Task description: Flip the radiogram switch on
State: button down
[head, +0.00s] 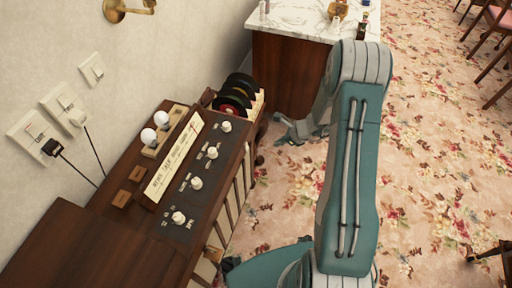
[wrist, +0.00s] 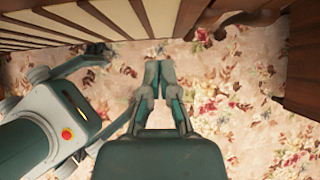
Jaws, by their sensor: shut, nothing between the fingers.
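The radiogram (head: 120,245) is a dark wooden cabinet against the wall at left in the head view. Its sloped top has a cream dial strip (head: 174,160) and a dark panel with several cream knobs; the nearest knob (head: 178,218) has lettering around it. Which control is the switch, and its position, I cannot tell. The radiogram's slatted front (wrist: 50,22) spans the top left of the wrist view. My gripper (head: 284,130) is low beyond the radiogram's far end, partly behind my arm. In the wrist view my gripper (wrist: 158,70) has its fingers together and empty above the floor.
Wall plates with switches (head: 62,102) hold a black plug (head: 51,148) and a white plug, with cords hanging down. Records (head: 232,100) stand at the radiogram's far end. A marble-topped cabinet (head: 290,20) stands beyond. Floral carpet (head: 440,150) at right is mostly clear; chairs stand farther off.

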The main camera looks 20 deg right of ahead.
aim_at(247, 147)
jog(key=w+a+r+x, duration=0.1)
jog(key=a+x, duration=0.1)
jog(key=x, duration=1)
jog(key=shift+w, duration=0.25)
jog(key=shift+a+r, duration=0.1)
jog(key=shift+a, duration=0.05)
jog(key=shift+w+a, duration=0.15)
jog(key=shift+a, duration=0.1)
